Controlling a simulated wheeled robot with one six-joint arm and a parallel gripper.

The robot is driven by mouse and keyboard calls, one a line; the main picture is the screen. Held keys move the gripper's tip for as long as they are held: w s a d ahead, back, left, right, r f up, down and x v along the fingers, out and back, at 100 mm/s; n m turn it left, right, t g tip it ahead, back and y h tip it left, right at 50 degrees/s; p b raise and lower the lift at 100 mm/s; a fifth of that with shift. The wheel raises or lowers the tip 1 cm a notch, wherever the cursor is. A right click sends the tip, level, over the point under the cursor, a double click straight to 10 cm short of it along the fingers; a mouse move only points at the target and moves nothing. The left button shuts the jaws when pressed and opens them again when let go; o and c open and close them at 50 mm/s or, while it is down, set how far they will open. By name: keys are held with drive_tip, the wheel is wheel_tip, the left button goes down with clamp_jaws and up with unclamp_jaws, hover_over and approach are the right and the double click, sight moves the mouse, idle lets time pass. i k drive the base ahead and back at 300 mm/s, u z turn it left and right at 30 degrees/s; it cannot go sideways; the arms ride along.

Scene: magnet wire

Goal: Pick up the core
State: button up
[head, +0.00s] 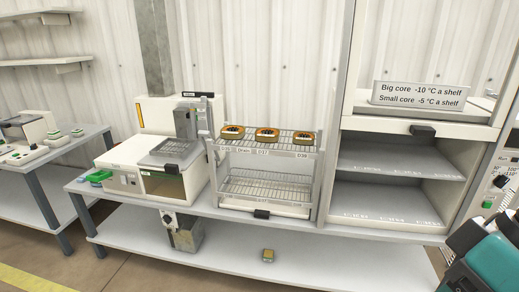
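Three orange-rimmed oval pieces with dark spotted middles sit in a row on the top tier of a wire rack (266,188): a left one (231,132), a middle one (267,135) and a right one (300,137). I cannot tell which of these is the core. A teal and black part of my arm seems to show at the bottom right corner. My gripper's fingertips are not in view.
A white machine with a grey tray (173,148) stands left of the rack. An open cabinet (392,158) with empty shelves stands right, under a sign (419,95) about big and small cores. The low shelf (340,270) is mostly clear. Another table (25,185) stands far left.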

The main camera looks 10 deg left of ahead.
sight(264, 135)
drive_tip(key=z, duration=0.15)
drive_tip(key=k, duration=0.25)
drive_tip(key=u, duration=0.95)
drive_tip(key=i, duration=0.6)
drive_tip(key=u, duration=0.05)
